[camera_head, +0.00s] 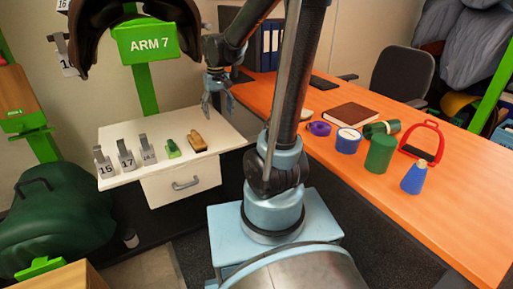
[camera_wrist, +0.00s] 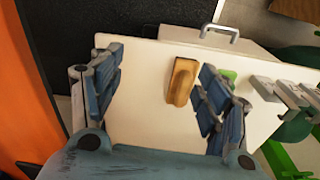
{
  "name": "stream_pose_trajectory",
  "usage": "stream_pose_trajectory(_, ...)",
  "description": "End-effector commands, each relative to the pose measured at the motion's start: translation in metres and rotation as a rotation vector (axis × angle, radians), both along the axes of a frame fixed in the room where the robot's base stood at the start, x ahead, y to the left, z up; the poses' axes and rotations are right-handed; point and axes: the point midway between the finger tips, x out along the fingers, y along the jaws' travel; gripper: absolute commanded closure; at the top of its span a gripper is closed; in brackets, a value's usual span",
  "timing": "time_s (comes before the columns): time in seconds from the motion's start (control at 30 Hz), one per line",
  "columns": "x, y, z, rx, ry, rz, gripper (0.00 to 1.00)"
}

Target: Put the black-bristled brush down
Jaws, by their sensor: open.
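A brush with a tan wooden back (camera_head: 197,142) lies on the white top of a small drawer unit (camera_head: 130,134), near its right side. Its underside looks dark; the bristles are mostly hidden. The brush also shows in the wrist view (camera_wrist: 181,82), between my fingers in the picture and nearer the right one. My gripper (camera_head: 217,108) is open and empty, above and behind the brush in the head view. In the wrist view the blue fingers (camera_wrist: 160,76) are wide apart and I see no contact with the brush.
A green item (camera_head: 172,148) lies left of the brush, with several numbered metal holders (camera_head: 126,158) further left. The orange desk (camera_head: 420,210) at right holds a book (camera_head: 350,114), a green can (camera_head: 380,153) and a red stirrup (camera_head: 423,140).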

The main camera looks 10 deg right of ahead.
Motion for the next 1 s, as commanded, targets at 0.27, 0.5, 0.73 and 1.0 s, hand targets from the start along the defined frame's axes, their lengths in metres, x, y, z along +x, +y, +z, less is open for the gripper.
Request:
stream_pose_trajectory(0.27, -0.064, -0.043, 0.006, 0.005, -0.033, -0.048, 0.31)
stream_pose_trajectory(0.5, -0.116, -0.071, -0.003, 0.007, -0.063, -0.088, 0.31)
stream_pose_trajectory(0.73, -0.163, -0.092, -0.022, 0.006, -0.093, -0.126, 0.31)
stream_pose_trajectory(1.0, -0.203, -0.106, -0.049, 0.004, -0.122, -0.161, 0.31)
